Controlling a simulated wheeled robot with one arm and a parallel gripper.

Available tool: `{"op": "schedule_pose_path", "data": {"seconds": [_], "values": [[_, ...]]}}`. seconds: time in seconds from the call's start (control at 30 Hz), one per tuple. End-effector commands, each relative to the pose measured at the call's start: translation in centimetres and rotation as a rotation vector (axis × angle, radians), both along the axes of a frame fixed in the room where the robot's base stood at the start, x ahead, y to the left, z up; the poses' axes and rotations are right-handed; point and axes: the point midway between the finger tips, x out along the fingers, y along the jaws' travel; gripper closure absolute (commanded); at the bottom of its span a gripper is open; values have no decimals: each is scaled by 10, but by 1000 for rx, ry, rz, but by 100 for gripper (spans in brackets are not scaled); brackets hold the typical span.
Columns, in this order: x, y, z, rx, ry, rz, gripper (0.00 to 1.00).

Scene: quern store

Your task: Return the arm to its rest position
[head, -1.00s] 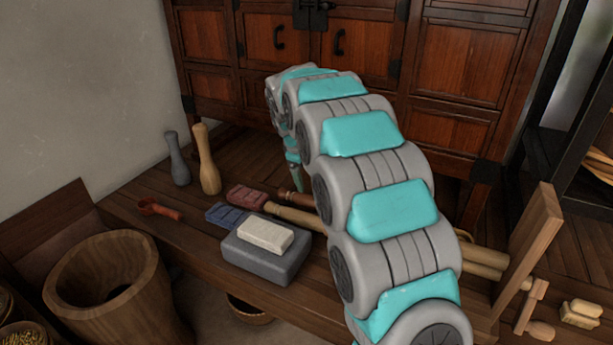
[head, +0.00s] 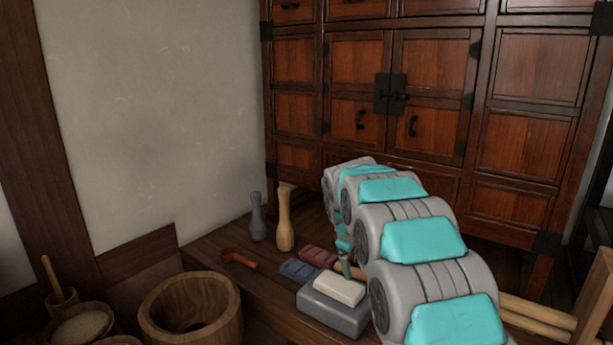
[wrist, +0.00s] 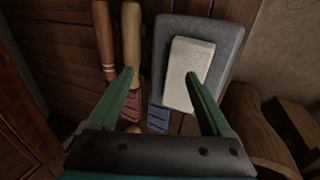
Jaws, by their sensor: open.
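My arm arches in from the lower right in the head view, with its grey and teal links bent over the bench (head: 215,250). My gripper (head: 346,266) hangs down at its end, just behind a white block (head: 338,287) that lies on a grey block (head: 325,312). In the wrist view, my gripper (wrist: 159,76) has its two green fingers spread apart with nothing held between them. The white block shows there too (wrist: 185,85), close to the right finger, which overlaps it in the picture. I cannot tell whether they touch.
Red (head: 318,256) and blue (head: 298,269) brush-like pieces lie beside the blocks. A grey (head: 257,218) and a wooden pestle (head: 285,222) stand near the wall. A wooden mortar (head: 165,310) stands at front left. A wooden cabinet (head: 440,110) rises behind.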

Motion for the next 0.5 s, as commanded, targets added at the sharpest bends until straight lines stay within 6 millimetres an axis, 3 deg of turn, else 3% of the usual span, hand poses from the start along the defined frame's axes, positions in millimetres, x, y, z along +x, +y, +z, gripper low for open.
{"op": "schedule_pose_path", "data": {"seconds": [0.37,0.5], "values": [[-38,-9,12,30,23,-80,16],[-62,-14,15,47,42,-126,16]]}}
